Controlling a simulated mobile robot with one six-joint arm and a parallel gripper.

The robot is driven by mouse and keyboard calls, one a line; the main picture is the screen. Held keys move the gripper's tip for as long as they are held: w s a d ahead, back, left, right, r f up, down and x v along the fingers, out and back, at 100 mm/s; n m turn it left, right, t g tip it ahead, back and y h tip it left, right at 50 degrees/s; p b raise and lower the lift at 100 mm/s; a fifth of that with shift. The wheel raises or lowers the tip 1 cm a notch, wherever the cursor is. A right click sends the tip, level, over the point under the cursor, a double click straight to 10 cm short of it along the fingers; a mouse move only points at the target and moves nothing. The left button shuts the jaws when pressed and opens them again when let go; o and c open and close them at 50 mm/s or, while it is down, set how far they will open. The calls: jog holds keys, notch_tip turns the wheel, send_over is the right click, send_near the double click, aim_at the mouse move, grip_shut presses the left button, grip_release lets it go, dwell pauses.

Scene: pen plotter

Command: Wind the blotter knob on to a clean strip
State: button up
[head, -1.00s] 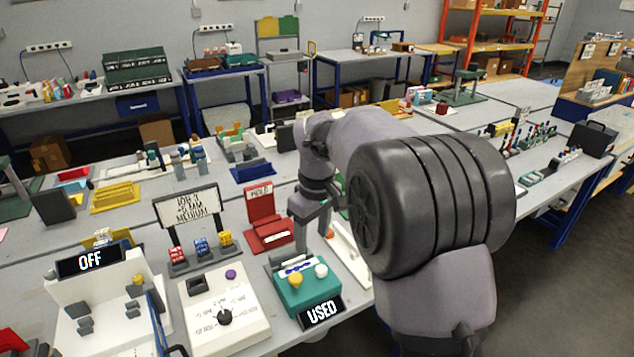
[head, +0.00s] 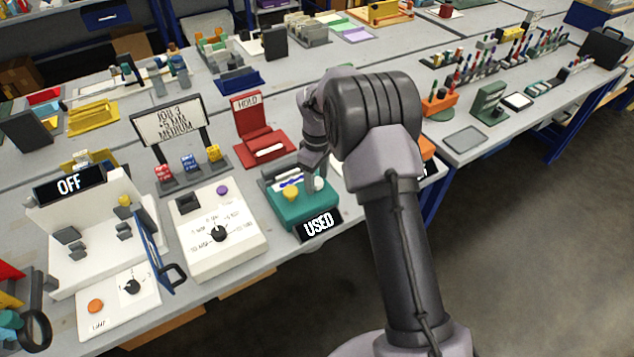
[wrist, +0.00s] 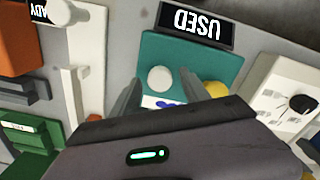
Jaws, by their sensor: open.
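The teal blotter box (head: 300,212) stands near the bench's front edge, with a black sign (head: 319,224) reading "USED". On top are a yellow knob (head: 290,193) and a white knob (head: 319,184). A white strip with blue ink marks (head: 291,182) shows behind the yellow knob. My gripper (head: 313,192) is open over the box, beside the white knob. In the wrist view the white knob (wrist: 160,79) appears between the fingertips of my gripper (wrist: 160,77), and the yellow knob (wrist: 215,88) lies just outside the right finger. I cannot tell whether a finger touches either knob.
A white dial box (head: 218,235) stands left of the blotter. A red "HOLD" stand (head: 262,135) is behind it. A white plotter-like unit (head: 95,235) with an "OFF" display is further left. An orange block (wrist: 18,48) shows in the wrist view.

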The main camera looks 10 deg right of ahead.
jog(key=shift+f, duration=0.1)
grip_shut()
jog(key=shift+m, duration=0.3)
jog(key=m+p, duration=0.1)
jog(key=m, duration=0.1)
jog(key=shift+m, duration=0.4)
jog(key=m, duration=0.4)
jog(key=shift+m+p, duration=0.3)
jog(key=shift+p, duration=0.1)
jog(key=m, duration=0.4)
jog(key=shift+m, duration=2.1)
